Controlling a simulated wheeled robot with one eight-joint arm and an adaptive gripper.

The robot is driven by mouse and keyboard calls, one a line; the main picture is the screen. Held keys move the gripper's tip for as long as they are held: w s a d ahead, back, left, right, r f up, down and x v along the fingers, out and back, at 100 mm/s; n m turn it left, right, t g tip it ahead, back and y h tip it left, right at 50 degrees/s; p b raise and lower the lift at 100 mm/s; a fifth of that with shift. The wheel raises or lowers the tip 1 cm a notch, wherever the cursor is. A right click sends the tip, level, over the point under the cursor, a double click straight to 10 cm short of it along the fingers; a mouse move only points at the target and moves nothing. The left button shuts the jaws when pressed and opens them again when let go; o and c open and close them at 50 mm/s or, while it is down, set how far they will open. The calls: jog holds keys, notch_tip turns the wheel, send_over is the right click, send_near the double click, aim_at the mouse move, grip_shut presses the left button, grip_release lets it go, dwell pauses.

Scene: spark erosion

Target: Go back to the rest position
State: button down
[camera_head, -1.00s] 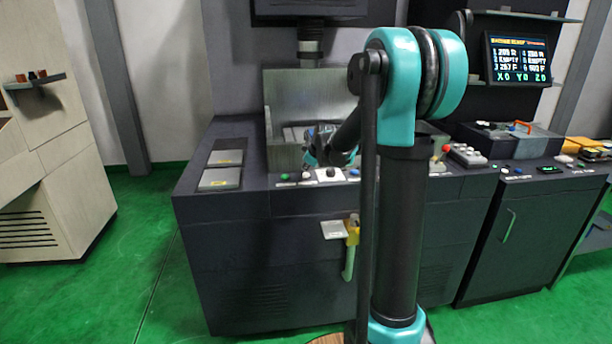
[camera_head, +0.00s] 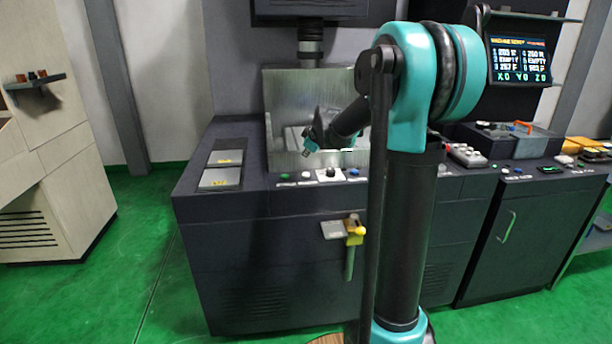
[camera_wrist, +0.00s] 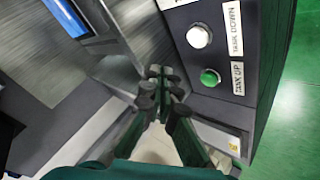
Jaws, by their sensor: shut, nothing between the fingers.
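In the wrist view my gripper (camera_wrist: 162,78) shows dark fingers close together, shut and empty. My teal and black arm stands upright in the middle of the head view and hides part of the machine. The wrist view shows a white tank-down button (camera_wrist: 199,36) and a green tank-up button (camera_wrist: 210,77) close beside the fingers.
The dark machine cabinet (camera_head: 265,260) fills the middle, with a metal tank (camera_head: 285,95) on top. A yellow-handled fitting (camera_head: 354,232) sticks out from its front. A side cabinet (camera_head: 520,235) with a screen (camera_head: 518,60) above stands right. Green floor (camera_head: 130,270) is free at left.

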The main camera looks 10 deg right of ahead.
dwell(0.4)
jog(key=s+d+f+m+g, duration=0.1)
jog(key=s+f+m, duration=0.2)
jog(key=s, duration=1)
jog(key=s+d+f+m+g+h, duration=0.1)
jog(key=s+f+m, duration=0.3)
jog(key=s+f, duration=0.6)
jog(key=s+d+f+m+g+h, duration=0.1)
jog(key=s+f+m, duration=0.3)
jog(key=s, duration=1.4)
notch_tip(320, 180, down, 3)
jog(key=shift+d+r+g, duration=0.15)
jog(key=shift+d+g, duration=0.35)
jog(key=shift+g, duration=0.4)
jog(key=shift+w, duration=0.1)
